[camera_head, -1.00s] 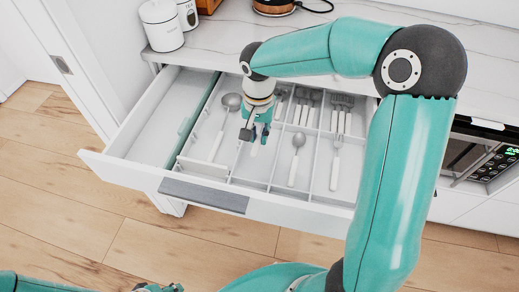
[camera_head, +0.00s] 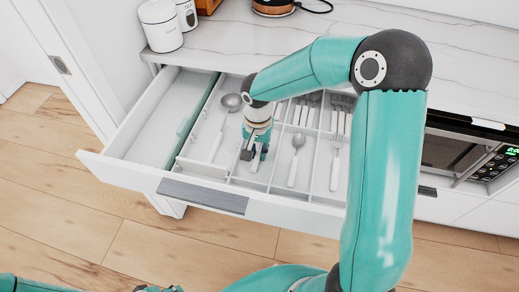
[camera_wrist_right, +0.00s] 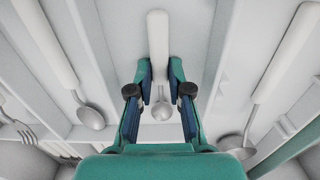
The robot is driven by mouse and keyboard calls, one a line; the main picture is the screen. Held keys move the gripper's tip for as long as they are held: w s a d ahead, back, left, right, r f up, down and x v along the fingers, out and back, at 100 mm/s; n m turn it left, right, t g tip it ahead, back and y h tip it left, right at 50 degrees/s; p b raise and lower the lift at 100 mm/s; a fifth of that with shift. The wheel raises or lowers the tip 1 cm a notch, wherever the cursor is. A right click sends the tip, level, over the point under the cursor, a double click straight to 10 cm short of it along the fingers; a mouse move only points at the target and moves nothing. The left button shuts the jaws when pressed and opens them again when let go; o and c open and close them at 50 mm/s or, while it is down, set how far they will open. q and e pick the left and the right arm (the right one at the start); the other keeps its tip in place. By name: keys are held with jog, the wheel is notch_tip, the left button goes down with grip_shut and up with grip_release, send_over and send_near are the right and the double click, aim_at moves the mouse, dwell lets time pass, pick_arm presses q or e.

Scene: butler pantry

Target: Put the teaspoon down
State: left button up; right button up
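The teaspoon (camera_wrist_right: 158,38), with a white handle and a small metal bowl, shows in the middle of the right wrist view. My right gripper (camera_wrist_right: 160,72) has its fingertips close on both sides of the handle and looks shut on it. In the head view my right gripper (camera_head: 254,155) points down inside the open drawer (camera_head: 125,166), in a narrow compartment. There the gripper mostly hides the teaspoon, and I cannot tell whether it touches the drawer floor. Only the top of my left gripper (camera_head: 158,289) shows at the bottom edge, its fingers unclear.
A large spoon (camera_head: 231,102) lies in the compartment to the left and a smaller spoon (camera_head: 297,142) to the right. Forks (camera_head: 337,140) lie further right. Thin dividers stand close on both sides of the gripper. The drawer's left section is empty.

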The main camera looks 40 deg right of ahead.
aim_at(258, 154)
jog(key=o, duration=0.4)
notch_tip(258, 154, up, 12)
jog(key=shift+r+p, duration=0.1)
jog(key=shift+p, duration=0.45)
dwell(0.4)
